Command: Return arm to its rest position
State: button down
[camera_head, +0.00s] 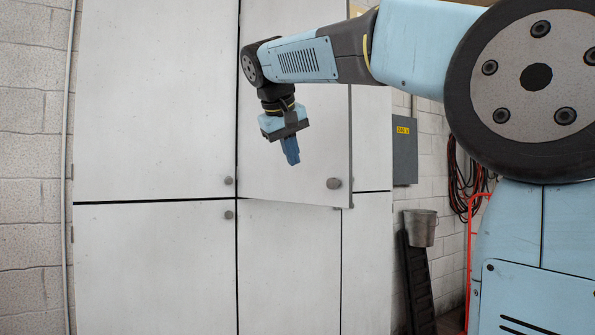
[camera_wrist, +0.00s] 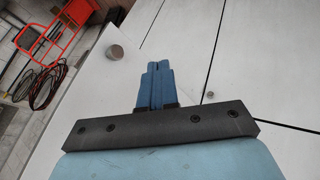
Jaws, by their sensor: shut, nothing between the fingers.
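My gripper (camera_head: 291,152) hangs from my blue arm in front of the cabinet, with its fingers pointing down and slightly right. Its blue fingers are together and empty; they also show in the wrist view (camera_wrist: 158,70). The upper right cabinet door (camera_head: 315,110) stands a little ajar, with its round knob (camera_head: 334,183) at the lower right corner. That knob also shows in the wrist view (camera_wrist: 114,52), to the left of my fingers and apart from them.
The other cabinet doors, such as the upper left one (camera_head: 155,100), look closed. To the right are a grey electrical box (camera_head: 405,150), coiled cables (camera_head: 465,182), a metal bucket (camera_head: 420,228) and a red frame (camera_head: 469,250). A pipe (camera_head: 67,120) runs down the left wall.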

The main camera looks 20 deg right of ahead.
jog(key=shift+d+v, duration=0.2)
jog(key=shift+v, duration=1.95)
jog(key=s+d+f+y, duration=0.1)
jog(key=s+f, duration=0.6)
jog(key=f, duration=0.4)
jog(key=s+d+f+m+y, duration=0.1)
jog(key=s+d+f+y, duration=0.1)
jog(key=s+f, duration=0.5)
jog(key=s+d+f+y, duration=0.1)
jog(key=s+f, duration=0.6)
jog(key=f, duration=1)
jog(key=shift+d+f+m, duration=0.2)
jog(key=shift+d+m, duration=0.1)
jog(key=shift+d, duration=0.35)
jog(key=shift+s, duration=0.1)
